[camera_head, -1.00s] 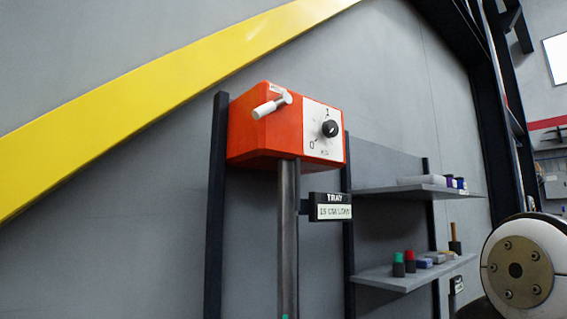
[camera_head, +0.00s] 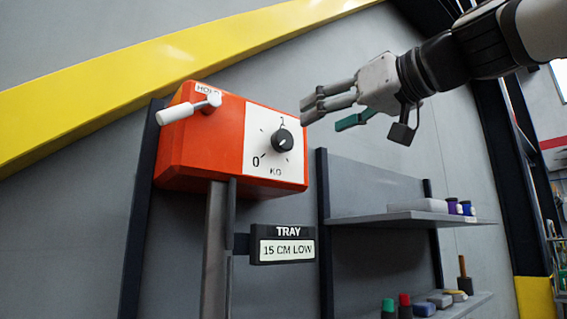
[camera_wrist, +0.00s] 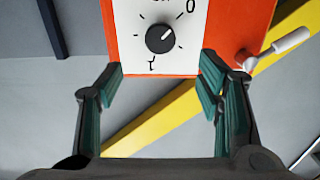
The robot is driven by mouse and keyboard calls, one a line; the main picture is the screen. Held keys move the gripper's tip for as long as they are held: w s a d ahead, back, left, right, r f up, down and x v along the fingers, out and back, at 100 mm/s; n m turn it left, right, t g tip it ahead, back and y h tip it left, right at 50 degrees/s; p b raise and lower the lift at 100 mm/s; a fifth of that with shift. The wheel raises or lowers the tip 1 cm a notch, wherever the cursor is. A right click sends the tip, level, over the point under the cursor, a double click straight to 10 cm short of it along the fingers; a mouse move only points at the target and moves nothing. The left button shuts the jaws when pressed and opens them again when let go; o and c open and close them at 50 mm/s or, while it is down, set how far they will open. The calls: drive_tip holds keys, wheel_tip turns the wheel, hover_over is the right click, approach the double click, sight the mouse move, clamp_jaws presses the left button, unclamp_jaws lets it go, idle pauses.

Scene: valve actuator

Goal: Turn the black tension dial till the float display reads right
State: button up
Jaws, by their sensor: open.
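The black tension dial (camera_head: 282,141) sits on the white scale plate of the orange box (camera_head: 212,140). Its white pointer mark aims up and right, close to the 1, in the head view. The float display (camera_head: 282,248), under a TRAY label, reads "15 CM LOW". My gripper (camera_head: 312,105) is open and empty, in front of the box, up and right of the dial. In the wrist view the dial (camera_wrist: 160,39) shows upside down, beyond and between the two open fingers (camera_wrist: 160,85), not touched by them.
A white HOLD lever (camera_head: 188,108) sticks out at the box's upper left. The box stands on a grey post (camera_head: 216,250). Shelves at the right hold small items, with an upper shelf (camera_head: 400,218) below my gripper. The space before the dial is clear.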

sight(286, 138)
drive_tip(key=p+x, duration=0.3)
drive_tip(key=x, duration=0.9)
drive_tip(key=c, duration=1.2)
